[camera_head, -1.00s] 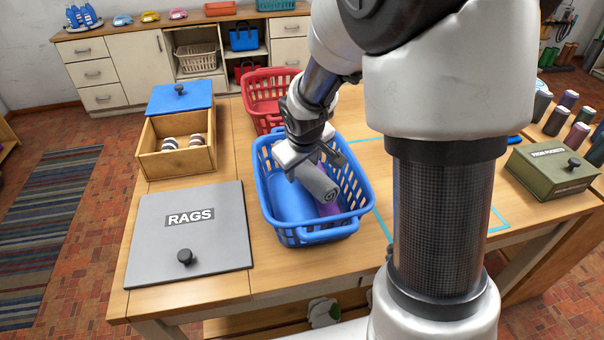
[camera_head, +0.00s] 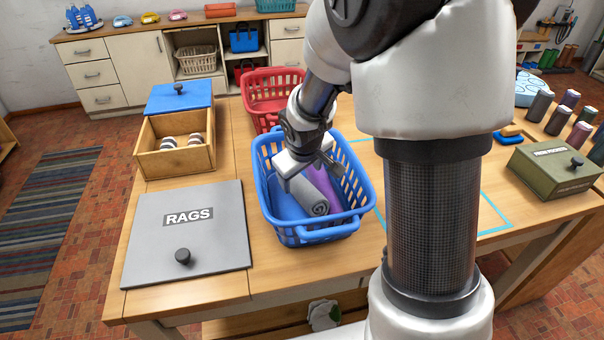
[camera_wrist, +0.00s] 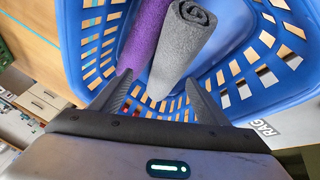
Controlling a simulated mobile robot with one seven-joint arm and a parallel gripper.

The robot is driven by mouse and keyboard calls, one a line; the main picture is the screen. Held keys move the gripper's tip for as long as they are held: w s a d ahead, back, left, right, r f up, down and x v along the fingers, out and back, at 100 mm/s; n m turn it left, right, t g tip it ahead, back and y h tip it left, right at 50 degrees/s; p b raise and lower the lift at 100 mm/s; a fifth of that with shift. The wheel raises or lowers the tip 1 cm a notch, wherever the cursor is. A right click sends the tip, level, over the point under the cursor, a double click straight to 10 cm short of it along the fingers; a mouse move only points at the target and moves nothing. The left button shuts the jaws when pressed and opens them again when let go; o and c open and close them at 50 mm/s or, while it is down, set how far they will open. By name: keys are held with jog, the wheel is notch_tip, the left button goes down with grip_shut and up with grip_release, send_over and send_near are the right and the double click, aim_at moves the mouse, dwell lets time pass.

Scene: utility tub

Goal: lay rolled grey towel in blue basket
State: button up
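The rolled grey towel (camera_head: 309,191) lies inside the blue basket (camera_head: 328,233), its spiral end toward the front. A purple towel (camera_head: 328,183) lies right beside it. In the wrist view the grey towel (camera_wrist: 181,45) and purple towel (camera_wrist: 146,32) lie side by side within the basket's (camera_wrist: 268,65) slotted walls. My gripper (camera_head: 316,166) is over the back part of the basket. In the wrist view my gripper's fingers (camera_wrist: 160,78) stand apart, with clear gaps between them and the grey towel's near end.
A red basket (camera_head: 271,91) stands just behind the blue one. A wooden box (camera_head: 176,160) with striped rolls and a grey RAGS lid (camera_head: 187,235) lie to the left. A green box (camera_head: 552,169) and several dark cylinders (camera_head: 557,120) stand at the right.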

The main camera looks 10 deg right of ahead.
jog(key=shift+r+p, duration=0.35)
jog(key=d+p+v, duration=0.1)
jog(key=p+v, duration=0.1)
jog(key=v, duration=1)
jog(key=s+r+m, duration=0.2)
jog(key=s+r, duration=0.2)
jog(key=s, duration=0.5)
jog(key=s+r+m+y, duration=0.1)
jog(key=s+r+m, duration=0.2)
jog(key=s, duration=0.7)
notch_tip(320, 180, up, 2)
jog(key=shift+s+r, duration=0.1)
jog(key=shift+s, duration=0.15)
jog(key=shift+a, duration=0.1)
